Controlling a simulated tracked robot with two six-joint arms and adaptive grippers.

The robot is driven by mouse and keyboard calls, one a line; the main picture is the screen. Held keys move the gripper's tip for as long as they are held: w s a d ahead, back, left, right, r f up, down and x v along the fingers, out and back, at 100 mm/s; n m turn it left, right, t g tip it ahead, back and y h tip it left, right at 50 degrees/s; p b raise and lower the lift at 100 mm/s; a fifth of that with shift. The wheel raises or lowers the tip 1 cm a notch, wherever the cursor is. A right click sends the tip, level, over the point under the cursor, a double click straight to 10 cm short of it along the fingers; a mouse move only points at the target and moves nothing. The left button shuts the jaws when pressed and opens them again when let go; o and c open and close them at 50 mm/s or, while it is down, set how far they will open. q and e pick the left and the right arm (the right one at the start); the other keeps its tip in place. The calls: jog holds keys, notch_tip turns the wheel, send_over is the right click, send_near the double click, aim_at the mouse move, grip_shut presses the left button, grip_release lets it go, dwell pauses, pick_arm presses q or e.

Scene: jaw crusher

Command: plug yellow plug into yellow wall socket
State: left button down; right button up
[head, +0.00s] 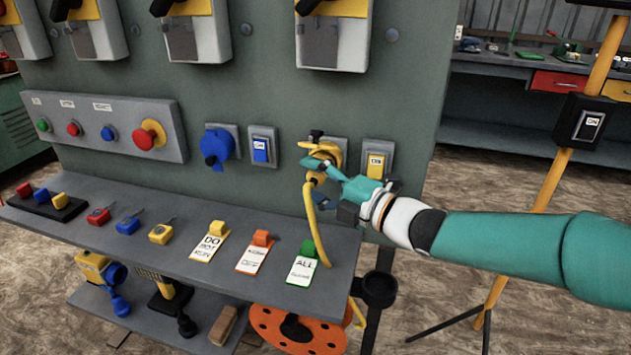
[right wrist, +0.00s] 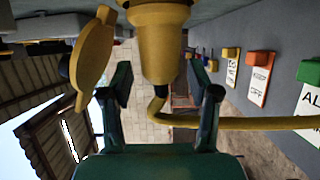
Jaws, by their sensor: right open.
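The yellow plug (right wrist: 160,75) is large at the top centre of the right wrist view, its cable end towards me. It lines up with the yellow wall socket (head: 325,147) and appears seated in it, though the joint is not clear. The socket's round yellow lid (right wrist: 92,52) stands open beside it. The yellow cable (head: 312,212) bends out of the plug and hangs over the shelf. My right gripper (head: 328,186) is open in front of the socket, with one finger on each side of the plug and gaps visible in the wrist view. My left gripper is not in view.
A yellow switch (head: 376,164) is just right of the socket. A blue socket (head: 217,146) and blue switch (head: 261,150) are to its left. The shelf (head: 180,270) below bears tags and padlocks. A post (head: 560,170) stands at right.

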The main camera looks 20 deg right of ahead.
jog(key=s+a+b, duration=0.4)
jog(key=s, duration=0.2)
jog(key=shift+s+a+b, duration=0.2)
jog(key=shift+s+b, duration=0.1)
jog(key=shift+b, duration=0.1)
dwell(0.4)
